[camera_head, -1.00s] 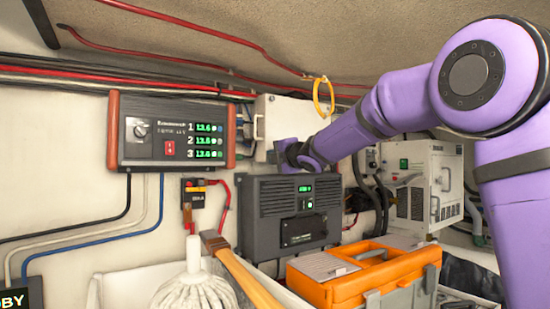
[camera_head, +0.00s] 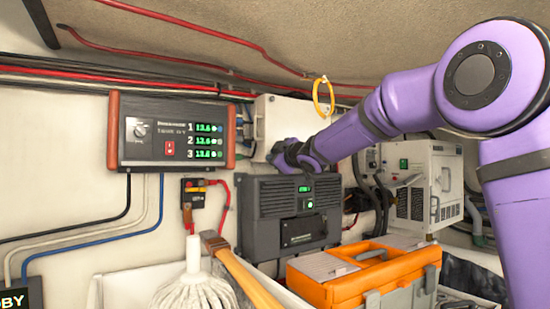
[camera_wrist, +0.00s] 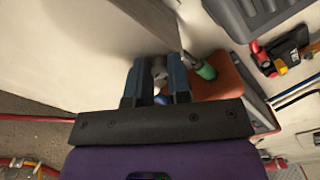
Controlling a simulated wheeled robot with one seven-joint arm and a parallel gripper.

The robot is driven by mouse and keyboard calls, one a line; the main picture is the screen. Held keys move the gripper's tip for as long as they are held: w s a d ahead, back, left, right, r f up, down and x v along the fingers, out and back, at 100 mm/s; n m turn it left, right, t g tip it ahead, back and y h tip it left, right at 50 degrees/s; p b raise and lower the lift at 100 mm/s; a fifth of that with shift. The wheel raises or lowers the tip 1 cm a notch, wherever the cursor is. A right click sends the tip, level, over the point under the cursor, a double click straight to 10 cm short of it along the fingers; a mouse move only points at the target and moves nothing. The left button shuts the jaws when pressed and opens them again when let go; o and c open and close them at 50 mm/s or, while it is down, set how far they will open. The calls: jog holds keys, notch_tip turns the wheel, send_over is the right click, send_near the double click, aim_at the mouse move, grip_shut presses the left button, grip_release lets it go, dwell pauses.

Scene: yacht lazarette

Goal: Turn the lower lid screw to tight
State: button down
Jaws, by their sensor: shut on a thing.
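The pale lid box (camera_head: 290,115) is mounted on the wall behind my gripper (camera_head: 280,153), which is at its lower part. In the wrist view, my gripper (camera_wrist: 159,72) has its two blue-grey fingers closed around a small grey knob-like piece, the lower lid screw (camera_wrist: 158,66). A broad pale surface, which looks like the box (camera_wrist: 75,50), fills the left of that view. In the head view the screw is hidden behind my gripper and wrist. The screw's turn angle cannot be read.
A dark grey powered unit (camera_head: 270,212) sits just below my gripper. A display panel (camera_head: 170,133) hangs to the left. A yellow ring (camera_head: 323,97) hangs near my arm. An orange toolbox (camera_head: 350,278), a mop (camera_head: 194,285) and a wooden handle (camera_head: 240,270) stand in front.

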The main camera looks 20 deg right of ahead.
jog(key=shift+m, duration=0.6)
jog(key=c, duration=1.1)
grip_release()
jog(key=shift+o, duration=0.2)
jog(key=v, duration=1)
jog(key=shift+s+d, duration=0.15)
jog(key=shift+s, duration=0.25)
